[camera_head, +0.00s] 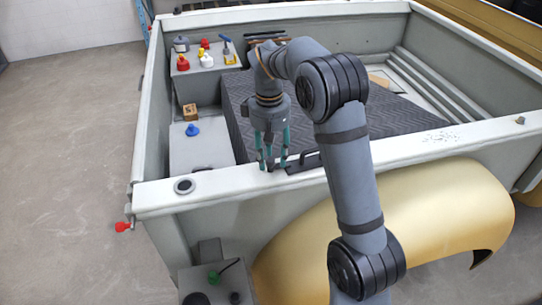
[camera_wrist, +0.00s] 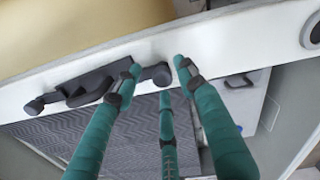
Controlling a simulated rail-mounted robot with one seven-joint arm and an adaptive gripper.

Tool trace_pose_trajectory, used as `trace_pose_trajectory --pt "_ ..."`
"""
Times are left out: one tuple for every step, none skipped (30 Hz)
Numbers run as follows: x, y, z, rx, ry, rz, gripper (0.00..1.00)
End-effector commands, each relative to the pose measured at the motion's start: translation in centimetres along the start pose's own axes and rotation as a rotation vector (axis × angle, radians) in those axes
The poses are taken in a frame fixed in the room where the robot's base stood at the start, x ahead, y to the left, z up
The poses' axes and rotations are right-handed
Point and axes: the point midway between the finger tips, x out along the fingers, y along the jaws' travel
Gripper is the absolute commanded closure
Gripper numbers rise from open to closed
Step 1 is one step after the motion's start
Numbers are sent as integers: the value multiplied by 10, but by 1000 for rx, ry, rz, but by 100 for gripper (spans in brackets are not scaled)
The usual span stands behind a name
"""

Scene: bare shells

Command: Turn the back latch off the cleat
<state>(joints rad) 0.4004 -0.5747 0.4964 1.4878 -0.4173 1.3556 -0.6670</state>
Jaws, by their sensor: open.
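A black latch and cleat fitting (camera_head: 304,160) lies along the white near rim of the truck bed. In the wrist view it is a dark bar (camera_wrist: 88,88) with a rounded end at each side; I cannot tell where latch ends and cleat begins. My gripper (camera_head: 271,166) has teal fingers and points down at the fitting's left end in the head view. In the wrist view my gripper (camera_wrist: 158,72) is open, its fingers spread around the fitting's right end, with nothing held. Whether a finger touches it I cannot tell.
A similar dark fitting (camera_head: 266,37) shows on the far rim, partly behind my arm. A grey ledge (camera_head: 207,62) holds red, white and blue-handled items. A blue knob (camera_head: 192,130) and wooden block (camera_head: 190,112) are inside the bed. A quilted dark cover (camera_head: 235,100) fills the middle.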

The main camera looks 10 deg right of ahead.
Motion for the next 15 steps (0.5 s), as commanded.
trace_pose_trajectory --pt "2 0 0 -1 0 0 60" --pt "2 0 0 -1 0 0 60" --pt "3 0 0 -1 0 0 60" --pt "3 0 0 -1 0 0 60" --pt "3 0 0 -1 1 0 60" --pt "3 0 0 -1 1 0 60" --pt "3 0 0 -1 0 0 60" --pt "3 0 0 -1 1 0 60" --pt "3 0 0 -1 1 0 60" --pt "3 0 0 -1 1 0 62" --pt "2 0 0 -1 1 0 64" --pt "2 0 0 -1 1 0 66" --pt "2 0 0 -1 1 0 68" --pt "2 0 0 -1 1 0 70" --pt "2 0 0 -1 1 0 72"
